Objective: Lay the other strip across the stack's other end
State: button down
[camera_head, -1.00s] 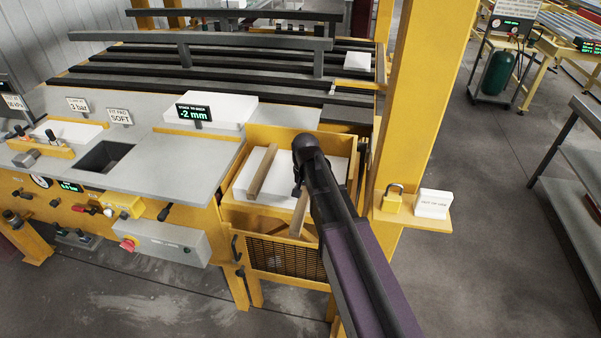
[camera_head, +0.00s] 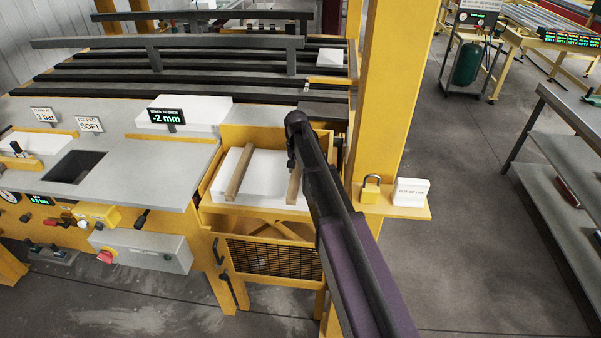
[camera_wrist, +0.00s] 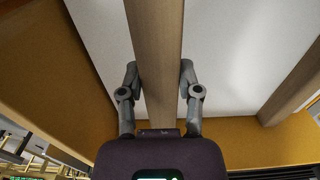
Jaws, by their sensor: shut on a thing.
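The white stack (camera_head: 264,178) of boards sits in a yellow bin (camera_head: 262,136). One wooden strip (camera_head: 240,172) lies across its left end; in the wrist view this strip (camera_wrist: 294,84) is at the right. My gripper (camera_wrist: 158,72) is shut on the other wooden strip (camera_wrist: 155,35), one finger on each side. In the head view the held strip (camera_head: 294,186) is over the stack's right end, roughly parallel to the first strip. My arm partly hides it. I cannot tell whether it touches the stack.
A yellow post (camera_head: 384,100) stands close to the right of my arm, with a padlock (camera_head: 371,189) and a white block (camera_head: 411,192) on a ledge. A grey worktop (camera_head: 165,165) with a sign reading -2 mm (camera_head: 167,116) is at the left.

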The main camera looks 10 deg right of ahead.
aim_at(299, 171)
dwell(0.3)
jog(key=shift+w+d, duration=0.25)
jog(key=shift+w, duration=0.25)
jog(key=shift+w+d+f+b, duration=0.15)
jog(key=shift+w+d+f, duration=0.1)
jog(key=shift+w, duration=0.2)
jog(key=shift+w+d+f+b, duration=0.1)
jog(key=shift+w+d+b, duration=0.1)
jog(key=shift+w, duration=0.2)
jog(key=shift+s+f+b, duration=0.15)
jog(key=shift+f+b, duration=0.4)
jog(key=shift+f, duration=0.05)
jog(key=shift+f+b, duration=1)
jog(key=shift+f, duration=0.1)
jog(key=shift+c, duration=1.5)
grip_release()
jog(key=shift+r, duration=0.25)
notch_tip(299, 171, up, 12)
jog(key=p, duration=1.2)
jog(key=shift+f, duration=0.1)
